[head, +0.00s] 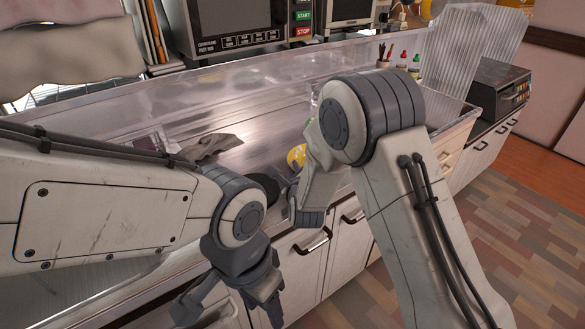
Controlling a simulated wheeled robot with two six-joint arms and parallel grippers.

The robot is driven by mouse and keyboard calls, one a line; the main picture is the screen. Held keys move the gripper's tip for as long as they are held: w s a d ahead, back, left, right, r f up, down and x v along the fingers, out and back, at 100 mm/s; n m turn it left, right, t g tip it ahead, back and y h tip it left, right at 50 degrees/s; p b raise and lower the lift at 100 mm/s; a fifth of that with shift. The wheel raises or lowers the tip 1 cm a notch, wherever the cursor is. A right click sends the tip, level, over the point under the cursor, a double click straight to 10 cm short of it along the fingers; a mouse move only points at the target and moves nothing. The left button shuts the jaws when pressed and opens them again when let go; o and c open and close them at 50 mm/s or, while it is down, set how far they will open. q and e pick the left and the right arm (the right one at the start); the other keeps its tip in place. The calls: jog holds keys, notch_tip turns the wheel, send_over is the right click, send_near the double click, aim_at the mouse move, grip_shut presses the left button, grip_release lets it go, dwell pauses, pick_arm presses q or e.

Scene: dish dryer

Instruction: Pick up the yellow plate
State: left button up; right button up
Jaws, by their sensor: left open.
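A small yellow rounded thing (296,157), which may be the yellow plate, shows on the counter near its front edge. My right forearm hides part of it, so its full shape cannot be told. My left gripper (230,305) is open and empty, pointing down in front of the cabinet doors, lower in the picture than the yellow thing and apart from it. The end of my right arm (308,212) hangs by the counter's front edge, just right of and below the yellow thing; its fingers cannot be made out.
A dark round object (263,187) lies at the counter edge behind my left wrist. A crumpled grey cloth (209,147) lies farther left. A microwave (240,28) stands at the back. Small bottles (403,60) stand at the back right. The middle of the counter is clear.

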jog(key=shift+w+f, duration=0.1)
jog(key=shift+w, duration=0.2)
grip_shut()
dwell(1.3)
